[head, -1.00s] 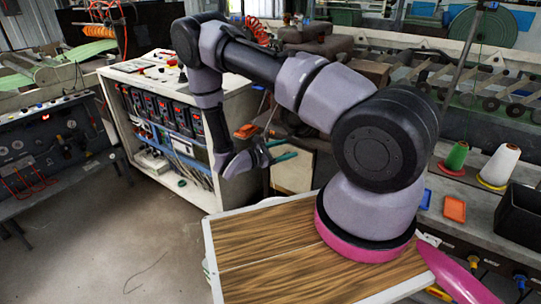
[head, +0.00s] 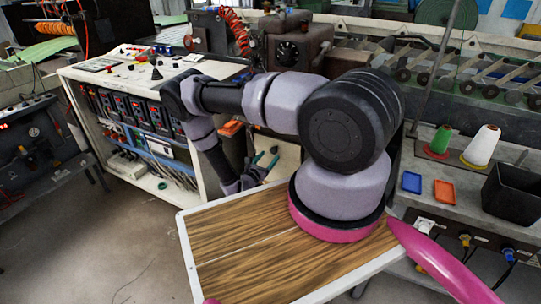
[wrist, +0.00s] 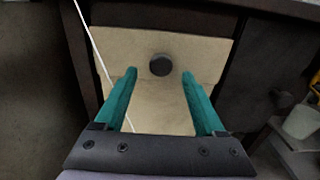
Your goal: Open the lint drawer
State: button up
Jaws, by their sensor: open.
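The lint drawer shows in the wrist view as a pale beige front (wrist: 205,50) set in a dark frame, with a round dark knob (wrist: 161,65) in its upper middle. My gripper (wrist: 159,74) is open, its two teal fingers pointing at the front, one on each side of the knob with a gap on both sides. I cannot tell whether the fingertips reach the knob's depth. In the head view the beige front (head: 288,158) is partly hidden behind my gripper (head: 267,158); the knob is not visible there.
A white control cabinet (head: 205,178) stands left of the drawer. The bench on the right carries a blue tray (head: 411,182), an orange tray (head: 445,192), thread cones and a black bin (head: 512,193). Bare floor (head: 100,240) lies at the lower left. A thin white line crosses the wrist view.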

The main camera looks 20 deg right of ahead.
jog(key=shift+x, duration=1.45)
grip_shut()
dwell(0.3)
